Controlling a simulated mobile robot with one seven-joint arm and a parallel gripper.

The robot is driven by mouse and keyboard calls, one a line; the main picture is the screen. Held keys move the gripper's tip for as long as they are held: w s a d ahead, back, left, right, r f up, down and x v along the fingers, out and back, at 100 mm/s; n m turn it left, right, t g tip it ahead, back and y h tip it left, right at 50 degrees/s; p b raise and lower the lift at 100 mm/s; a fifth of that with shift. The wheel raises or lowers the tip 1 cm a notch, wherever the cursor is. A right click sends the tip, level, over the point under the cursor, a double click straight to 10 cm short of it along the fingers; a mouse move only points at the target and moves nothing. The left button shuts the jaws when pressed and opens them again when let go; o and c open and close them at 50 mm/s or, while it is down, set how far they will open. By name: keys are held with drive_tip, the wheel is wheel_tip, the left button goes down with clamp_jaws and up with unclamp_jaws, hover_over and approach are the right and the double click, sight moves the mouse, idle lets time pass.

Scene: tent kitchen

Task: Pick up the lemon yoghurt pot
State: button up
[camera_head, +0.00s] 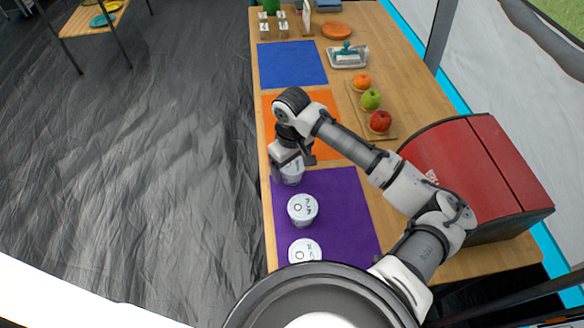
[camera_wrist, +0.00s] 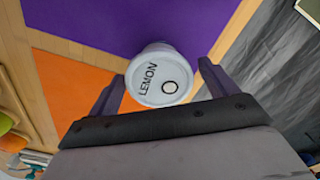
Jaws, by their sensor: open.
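The lemon yoghurt pot (camera_wrist: 150,88) is white, with LEMON and a dark ring on its lid. In the wrist view it sits between the two spread fingers of my gripper (camera_wrist: 158,78), with visible gaps at the sides. In the head view the pot (camera_head: 292,174) stands at the far left corner of the purple mat (camera_head: 345,205), partly hidden by my gripper (camera_head: 293,160) above it. My gripper is open and holds nothing.
Two more white pots, a middle one (camera_head: 302,209) and a nearer one (camera_head: 305,250), stand on the purple mat. An orange mat (camera_head: 327,110) and a blue mat (camera_head: 292,64) lie beyond. A board with fruit (camera_head: 388,134) and a red box (camera_head: 470,165) are to the right.

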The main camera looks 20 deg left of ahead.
drive_tip(key=shift+c, duration=0.2)
drive_tip(key=c, duration=1)
drive_tip(key=shift+o, duration=0.2)
